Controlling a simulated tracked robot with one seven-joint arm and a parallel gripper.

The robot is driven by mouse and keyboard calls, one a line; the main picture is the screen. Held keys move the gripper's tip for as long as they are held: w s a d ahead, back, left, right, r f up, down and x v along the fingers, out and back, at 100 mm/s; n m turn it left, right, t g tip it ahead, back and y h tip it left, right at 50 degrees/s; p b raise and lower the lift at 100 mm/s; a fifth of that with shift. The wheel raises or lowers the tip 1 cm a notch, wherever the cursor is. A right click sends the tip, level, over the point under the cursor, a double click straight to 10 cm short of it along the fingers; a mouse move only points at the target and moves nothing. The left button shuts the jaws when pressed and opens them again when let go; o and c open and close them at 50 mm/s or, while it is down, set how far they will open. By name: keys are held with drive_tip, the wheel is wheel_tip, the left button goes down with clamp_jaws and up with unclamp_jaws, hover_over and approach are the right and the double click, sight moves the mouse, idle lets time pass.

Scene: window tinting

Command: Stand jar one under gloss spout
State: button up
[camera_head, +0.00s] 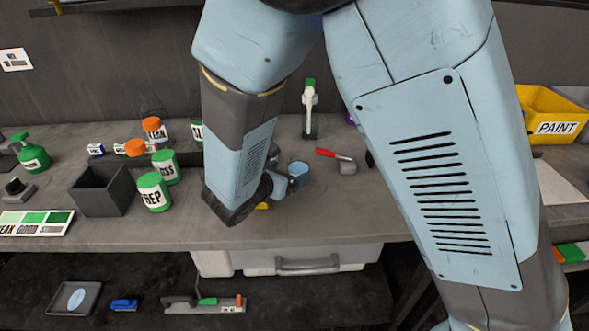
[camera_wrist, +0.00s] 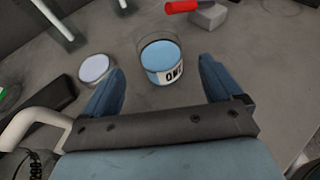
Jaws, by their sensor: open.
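Jar one (camera_wrist: 163,64) is a small clear pot with blue content and a white label reading "ONE". It stands upright on the grey bench, just ahead of and between my fingertips. In the head view the jar (camera_head: 299,174) sits right of my gripper (camera_head: 262,188), which is largely hidden by my arm. In the wrist view my gripper (camera_wrist: 163,78) is open, its two blue fingers apart with nothing held. A white spout with a green top (camera_head: 310,97) stands behind the jar; I cannot read any label on it.
A red-handled tool (camera_head: 332,154) lies right of the jar. Left are a dark open box (camera_head: 98,191) and several labelled bottles. A yellow PAINT bin (camera_head: 553,112) is far right.

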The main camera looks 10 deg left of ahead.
sight(293, 171)
drive_tip(key=shift+x, duration=3.25)
drive_tip(key=shift+s+f, duration=0.15)
drive_tip(key=shift+f, duration=0.05)
drive_tip(key=c, duration=1.2)
drive_tip(key=shift+o, duration=0.2)
drive_tip(key=shift+r, duration=0.1)
